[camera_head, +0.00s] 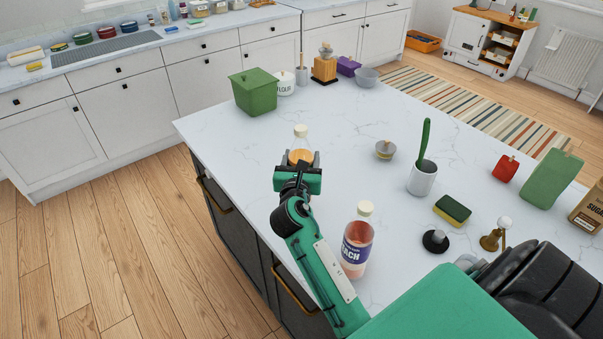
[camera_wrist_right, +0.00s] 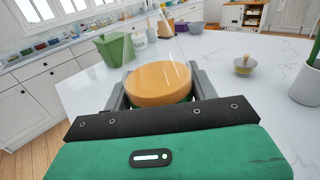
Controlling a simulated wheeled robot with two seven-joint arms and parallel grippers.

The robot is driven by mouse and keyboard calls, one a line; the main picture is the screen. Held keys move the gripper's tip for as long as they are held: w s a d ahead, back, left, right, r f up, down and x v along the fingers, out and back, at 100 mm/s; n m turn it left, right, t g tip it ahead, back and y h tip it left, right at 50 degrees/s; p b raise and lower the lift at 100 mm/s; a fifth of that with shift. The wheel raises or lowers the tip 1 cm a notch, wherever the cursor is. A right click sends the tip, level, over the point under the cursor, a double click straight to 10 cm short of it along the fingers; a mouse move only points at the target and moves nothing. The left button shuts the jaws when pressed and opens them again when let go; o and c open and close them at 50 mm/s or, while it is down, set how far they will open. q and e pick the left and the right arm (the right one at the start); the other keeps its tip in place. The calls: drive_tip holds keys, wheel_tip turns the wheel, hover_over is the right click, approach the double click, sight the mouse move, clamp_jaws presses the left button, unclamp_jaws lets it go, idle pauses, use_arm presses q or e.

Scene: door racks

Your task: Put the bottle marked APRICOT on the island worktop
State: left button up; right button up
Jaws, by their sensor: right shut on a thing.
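A clear bottle (camera_head: 300,140) with a pale cap and orange contents is at the left edge of the island worktop (camera_head: 330,112). My right gripper (camera_head: 298,166) is shut on it, with a finger on each side. In the right wrist view the bottle (camera_wrist_right: 160,82) is between the fingers of the right gripper (camera_wrist_right: 155,92). Its label is not visible, and I cannot tell whether its base touches the worktop. A second bottle (camera_head: 357,240), with pink contents and a label ending in "ACH", stands upright on the worktop, right of my right forearm. My left gripper is not in view.
A green bin (camera_head: 253,92), flour jar (camera_head: 285,83) and grey bowl (camera_head: 366,78) stand at the far end. A cup with a green brush (camera_head: 422,178), sponge (camera_head: 452,209) and black-based item (camera_head: 435,241) are to the right. The worktop's middle is mostly clear.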

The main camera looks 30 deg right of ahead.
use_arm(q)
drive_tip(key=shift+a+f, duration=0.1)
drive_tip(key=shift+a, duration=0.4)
use_arm(e)
drive_tip(key=shift+f, duration=2.4)
drive_tip(key=shift+f, duration=0.2)
drive_tip(key=o, duration=1.4)
drive_tip(key=shift+r, duration=0.1)
use_arm(q)
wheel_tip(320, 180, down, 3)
drive_tip(key=b, duration=0.3)
use_arm(e)
drive_tip(key=v, duration=1.2)
